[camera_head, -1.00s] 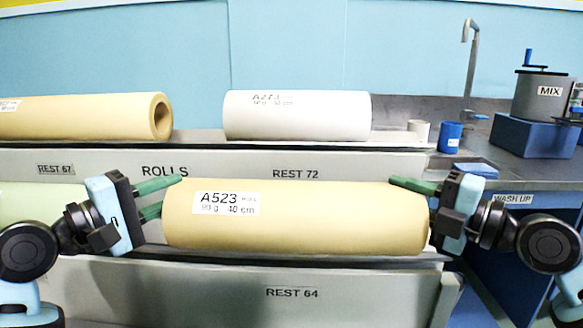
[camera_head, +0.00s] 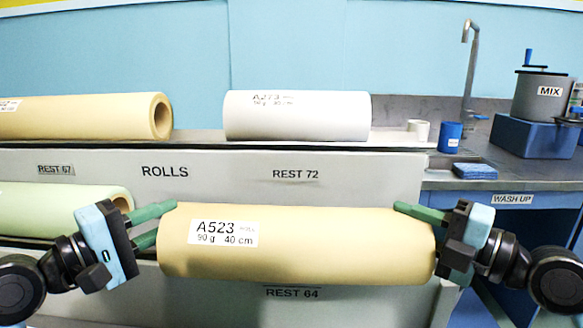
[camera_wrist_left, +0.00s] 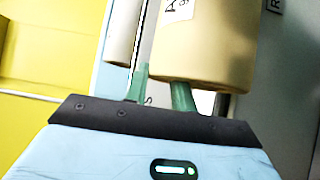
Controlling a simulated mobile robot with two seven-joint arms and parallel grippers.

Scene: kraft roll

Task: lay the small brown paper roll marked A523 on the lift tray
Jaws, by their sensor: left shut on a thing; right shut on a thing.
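The brown paper roll marked A523 (camera_head: 320,243) lies level across the front of the head view, its label near its left end. My left gripper (camera_head: 150,224) is shut on the roll's left end, one green finger appearing at the end's rim. My right gripper (camera_head: 432,226) is shut on the roll's right end. The roll is held in front of the rack, above the REST 64 label. The left wrist view also shows the roll (camera_wrist_left: 210,45) at the green fingers (camera_wrist_left: 160,90). The lift tray is not in view.
On the rack (camera_head: 230,172) lie another brown roll (camera_head: 80,116), a white roll A273 (camera_head: 298,117) and a pale green roll (camera_head: 60,208). A counter at right holds a MIX pot (camera_head: 541,98), a blue cup (camera_head: 449,137) and a blue sponge (camera_head: 475,171).

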